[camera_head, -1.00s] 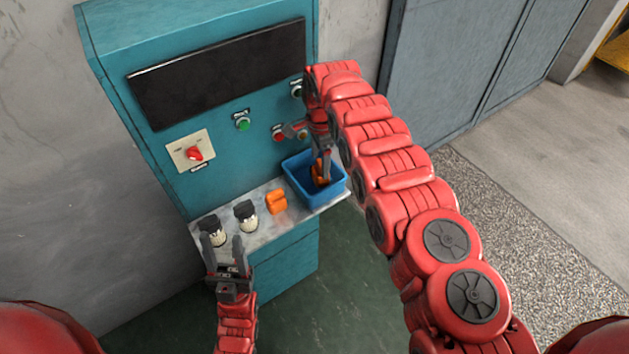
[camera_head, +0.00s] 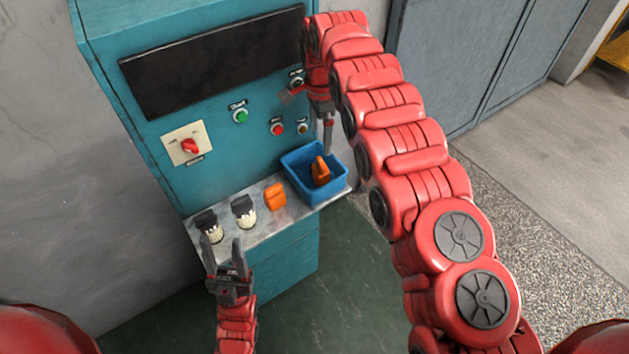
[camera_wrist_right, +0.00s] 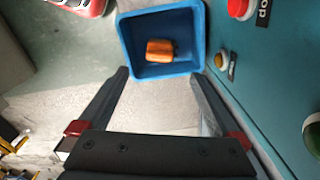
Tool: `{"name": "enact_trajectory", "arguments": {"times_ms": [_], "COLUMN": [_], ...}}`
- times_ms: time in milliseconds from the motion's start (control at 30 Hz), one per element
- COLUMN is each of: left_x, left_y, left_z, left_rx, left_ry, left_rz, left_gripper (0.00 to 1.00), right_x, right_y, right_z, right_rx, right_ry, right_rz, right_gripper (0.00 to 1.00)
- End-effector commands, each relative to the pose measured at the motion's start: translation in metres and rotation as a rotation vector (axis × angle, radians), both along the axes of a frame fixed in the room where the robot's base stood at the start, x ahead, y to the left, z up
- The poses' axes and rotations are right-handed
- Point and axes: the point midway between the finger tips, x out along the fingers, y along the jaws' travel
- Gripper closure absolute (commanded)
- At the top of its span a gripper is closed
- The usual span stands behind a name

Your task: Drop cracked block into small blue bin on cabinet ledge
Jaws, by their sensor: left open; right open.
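A small blue bin (camera_head: 297,163) sits at the right end of the cabinet's metal ledge (camera_head: 263,226). An orange block (camera_head: 321,171) lies inside it, and both also show in the right wrist view, the block (camera_wrist_right: 160,50) on the floor of the bin (camera_wrist_right: 128,32). I cannot make out a crack. A second orange block (camera_head: 275,197) lies on the ledge left of the bin. My right gripper (camera_head: 327,150) is above the bin, apart from the block; its open, empty fingers show in the wrist view (camera_wrist_right: 160,80). My left gripper (camera_head: 222,245) is open and empty at the ledge's front left.
Two black-and-white parts, one on the left (camera_head: 208,227) and one beside it (camera_head: 244,211), stand on the ledge near my left gripper. The teal cabinet (camera_head: 215,130) has a red switch (camera_head: 190,147) and several buttons behind the ledge. Floor is clear in front.

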Motion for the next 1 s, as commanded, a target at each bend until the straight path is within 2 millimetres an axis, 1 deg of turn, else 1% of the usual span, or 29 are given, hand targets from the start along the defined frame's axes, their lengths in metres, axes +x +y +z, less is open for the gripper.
{"name": "enact_trajectory", "arguments": {"times_ms": [33, 133, 200, 300, 500, 600, 667, 1000], "left_x": [0.000, 0.000, 0.000, 0.000, 0.000, 0.000, 0.000, 0.000], "left_y": [0.000, 0.000, 0.000, 0.000, 0.000, 0.000, 0.000, 0.000], "left_z": [-0.007, -0.013, 0.013, 0.031, 0.067, 0.077, 0.079, 0.078], "left_rx": [0.000, 0.000, 0.000, 0.000, 0.000, 0.000, 0.000, 0.000], "left_ry": [0.000, 0.000, 0.000, -0.001, 0.000, 0.000, 0.000, 0.000], "left_rz": [0.000, 0.000, 0.000, 0.000, 0.000, 0.000, 0.000, 0.000], "left_gripper": [0.50, 0.50, 0.50, 0.50, 0.50, 0.50, 0.50, 0.50], "right_x": [0.001, 0.000, -0.001, -0.001, -0.001, -0.001, -0.001, 0.000], "right_y": [0.001, -0.001, 0.001, 0.000, -0.001, -0.001, -0.001, -0.001], "right_z": [0.002, 0.013, 0.040, 0.060, 0.092, 0.101, 0.104, 0.103], "right_rx": [0.002, 0.002, 0.002, 0.001, 0.000, 0.000, 0.000, 0.000], "right_ry": [-0.006, -0.005, 0.000, -0.001, 0.001, 0.001, 0.001, 0.000], "right_rz": [0.000, -0.002, 0.001, -0.002, -0.001, -0.002, -0.002, -0.002], "right_gripper": [0.01, 0.01, 0.01, 0.01, 0.01, 0.01, 0.01, 0.01]}}
